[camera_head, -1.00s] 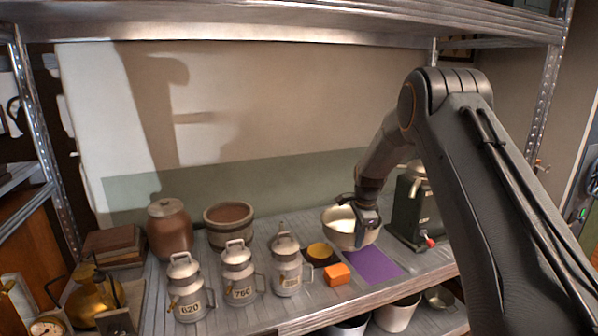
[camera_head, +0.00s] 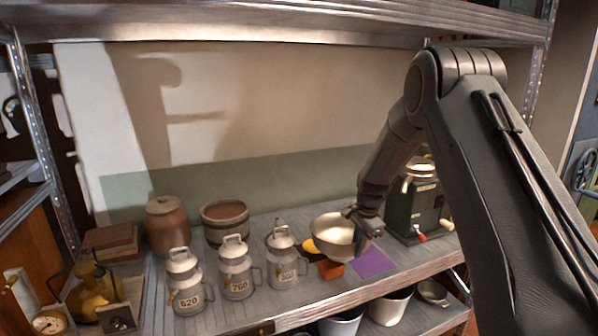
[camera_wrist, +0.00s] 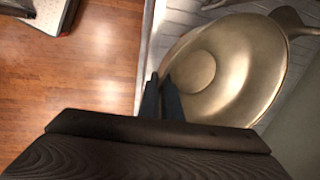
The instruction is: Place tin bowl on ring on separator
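The tin bowl (camera_head: 328,232) is a wide pale metal bowl, tilted, above the front right of the shelf. My gripper (camera_head: 362,226) is at its right rim. In the wrist view the two dark fingertips (camera_wrist: 168,100) are close together at the near rim of the bowl (camera_wrist: 235,70), apparently pinching it. The separator (camera_head: 414,214) is a dark green machine at the right, behind my gripper. A pale metal ring (camera_head: 420,170) shows at its top, partly hidden by my arm.
Several metal cans (camera_head: 236,268) stand left, with brown pots (camera_head: 228,222) behind. A red knob (camera_head: 422,237) sticks out from the separator.

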